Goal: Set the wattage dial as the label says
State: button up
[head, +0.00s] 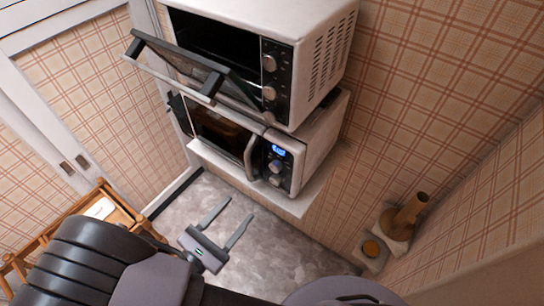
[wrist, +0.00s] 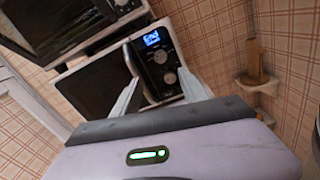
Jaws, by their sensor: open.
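The lower microwave (head: 297,158) is white with a dark control panel. Its blue-lit display (head: 278,150) is too small to read surely in the head view; in the wrist view (wrist: 152,38) it shows blurred lettering. Two round dials sit below it, an upper dial (wrist: 160,57) and a lower dial (wrist: 170,78). Which one is the wattage dial I cannot tell, nor their exact settings. I see no legible label. My gripper (head: 239,207) is open and empty, in front of and below the microwave, apart from it. In the wrist view the fingers point toward the panel.
An oven (head: 280,20) with its door (head: 180,65) hanging open stands above the microwave on the right wall. A wooden cart (head: 100,195) holding a white item is at lower left. A brown-handled thing in a pale holder (head: 398,222) stands at right. Grey floor between is clear.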

aim_at(274, 169)
jog(key=x, duration=1.4)
jog(key=shift+w+d, duration=0.15)
jog(key=shift+d, duration=0.05)
jog(key=shift+c, duration=0.4)
grip_shut()
